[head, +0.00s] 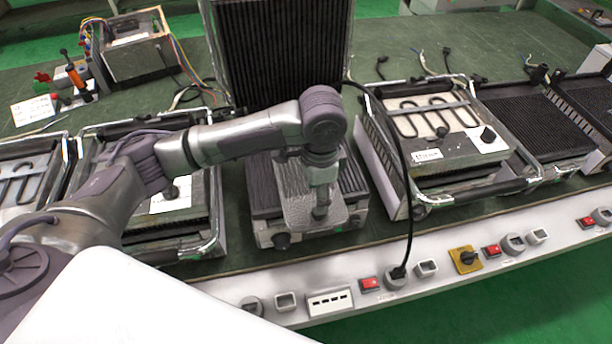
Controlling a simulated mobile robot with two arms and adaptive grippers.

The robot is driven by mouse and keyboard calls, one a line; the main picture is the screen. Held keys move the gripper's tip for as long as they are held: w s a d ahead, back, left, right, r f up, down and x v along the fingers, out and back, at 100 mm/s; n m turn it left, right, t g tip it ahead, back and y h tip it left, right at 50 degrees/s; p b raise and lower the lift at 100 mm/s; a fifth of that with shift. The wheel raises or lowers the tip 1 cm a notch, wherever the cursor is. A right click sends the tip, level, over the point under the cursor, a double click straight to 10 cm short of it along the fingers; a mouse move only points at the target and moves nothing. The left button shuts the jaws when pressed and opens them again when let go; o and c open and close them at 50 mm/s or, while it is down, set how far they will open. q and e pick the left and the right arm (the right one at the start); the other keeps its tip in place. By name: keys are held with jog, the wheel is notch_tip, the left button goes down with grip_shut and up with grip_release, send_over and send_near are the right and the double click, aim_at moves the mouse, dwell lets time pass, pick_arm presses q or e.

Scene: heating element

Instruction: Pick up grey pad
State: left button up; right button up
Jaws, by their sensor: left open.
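A grey pad (298,211) with a textured surface lies on the lower ribbed plate of the open grill (261,190) in the middle of the bench. My left arm comes in from the left and reaches over this grill. My left gripper (321,212) points down right over the pad and covers part of it. Its jaws are open, but the fingers are small here and I cannot tell whether they touch the pad. My right gripper is out of view.
The grill's raised lid (280,45) stands behind the gripper. A grill with an exposed heating element (440,115) is at the right, with a black cable (408,190) hanging between. A white panel with red switches (369,285) runs along the front edge.

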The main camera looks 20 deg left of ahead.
pick_arm(q)
jog(key=shift+s+d+f+p, duration=0.1)
jog(key=shift+f+p, duration=0.05)
jog(key=shift+f, duration=1.65)
jog(key=shift+d+f+p, duration=0.1)
jog(key=shift+f+p, duration=0.05)
jog(key=shift+f, duration=1.6)
jog(key=shift+r, duration=0.1)
grip_shut()
